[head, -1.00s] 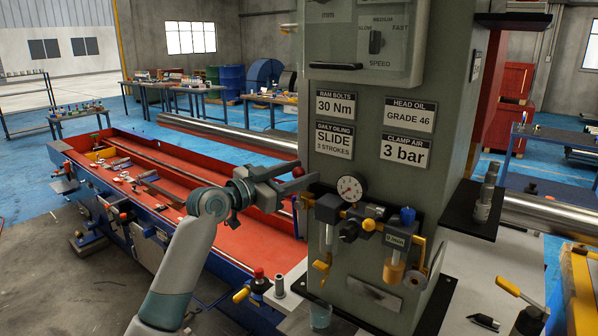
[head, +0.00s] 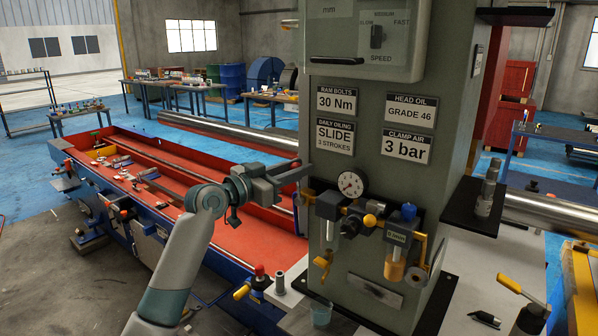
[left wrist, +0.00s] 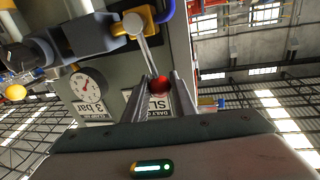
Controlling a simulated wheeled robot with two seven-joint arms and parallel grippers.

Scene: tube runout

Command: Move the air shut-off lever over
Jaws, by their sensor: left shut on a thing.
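The air shut-off lever (left wrist: 147,55) is a thin silver rod with a red ball knob (left wrist: 159,85) at its end. In the left wrist view it runs from a yellow valve piece (left wrist: 132,24) to my left gripper (left wrist: 160,92). The gripper's two fingers lie either side of the red knob and are shut on it. My right gripper is not in view.
A round gauge (head: 351,184) sits just right of the gripper, above an air unit with a blue-topped bowl (head: 407,213) and a yellow handle (head: 322,260). The column stands close beside the fingers. The red machine bed (head: 255,233) lies below the arm.

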